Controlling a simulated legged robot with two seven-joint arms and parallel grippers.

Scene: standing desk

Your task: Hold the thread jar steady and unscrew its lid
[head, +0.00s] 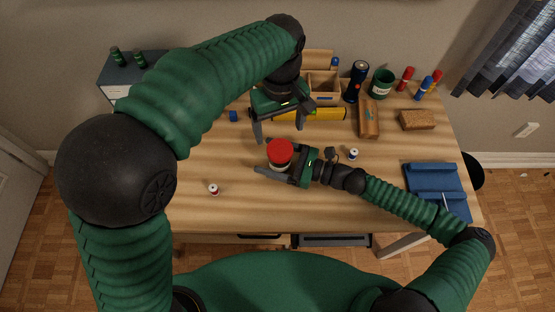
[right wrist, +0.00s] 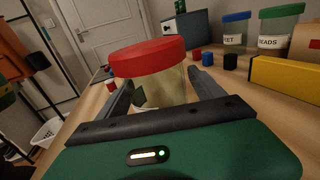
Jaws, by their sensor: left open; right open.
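The thread jar has a wide red lid (head: 280,150) and a clear body. It stands upright on the desk near the middle. In the right wrist view the red lid (right wrist: 150,57) is on the jar, and the body (right wrist: 166,88) shows below it. My right gripper (head: 266,158) is open, with its fingers low on either side of the jar body. In the right wrist view there seems to be a gap beside the right finger. My left gripper (head: 280,134) is open, pointing down just behind and above the lid, apart from it as far as I can tell.
A small red-and-white spool (head: 214,189) lies left of the jar, and another spool (head: 354,154) to the right. A yellow box (head: 325,114) lies behind. Blue-lidded (right wrist: 235,28) and green-lidded (right wrist: 281,26) jars stand farther off. The front-left desk is mostly clear.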

